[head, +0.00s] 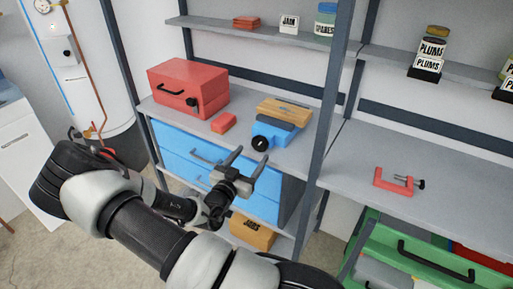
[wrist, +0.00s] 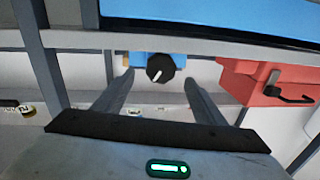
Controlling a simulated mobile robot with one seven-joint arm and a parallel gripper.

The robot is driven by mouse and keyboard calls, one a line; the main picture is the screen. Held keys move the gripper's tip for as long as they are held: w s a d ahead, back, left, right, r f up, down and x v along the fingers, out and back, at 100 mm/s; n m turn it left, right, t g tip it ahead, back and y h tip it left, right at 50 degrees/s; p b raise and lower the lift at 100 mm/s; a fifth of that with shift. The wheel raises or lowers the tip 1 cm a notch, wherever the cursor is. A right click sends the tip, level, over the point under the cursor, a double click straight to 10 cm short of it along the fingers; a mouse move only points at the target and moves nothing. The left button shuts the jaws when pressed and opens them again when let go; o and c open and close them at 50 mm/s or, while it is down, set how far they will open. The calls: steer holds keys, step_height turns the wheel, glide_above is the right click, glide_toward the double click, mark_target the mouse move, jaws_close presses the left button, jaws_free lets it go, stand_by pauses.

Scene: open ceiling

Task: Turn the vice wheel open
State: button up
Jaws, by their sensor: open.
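The vice in the head view is a blue body (head: 278,133) with a black round wheel (head: 260,143) at its front, on the grey shelf above blue drawers. A wooden piece (head: 284,110) sits at its top. In the wrist view the black wheel (wrist: 160,68) carries a white mark and shows between my fingers, with part of the blue body (wrist: 140,59) beside it. My gripper (head: 250,160) is open and empty, in front of the wheel and a little below it in the head view. The fingers (wrist: 158,85) point toward the wheel and appear apart from it.
A red toolbox (head: 188,88) and a small red block (head: 223,122) stand left of the vice. Blue drawers (head: 190,160) with handles lie below. A grey post (head: 327,110) rises to the right, with a red clamp (head: 394,181) beyond it. The shelf edge runs just behind my gripper.

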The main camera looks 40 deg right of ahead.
mark_target(258, 145)
steer(key=shift+x, duration=2.65)
steer(key=c, duration=1)
steer(key=shift+c, duration=0.2)
steer(key=shift+n, duration=0.3)
steer(key=shift+a+n+b, duration=0.1)
steer(key=shift+n+b, duration=0.45)
steer(key=shift+n, duration=0.65)
steer(key=shift+w+n, duration=0.1)
steer(key=shift+n, duration=1.5)
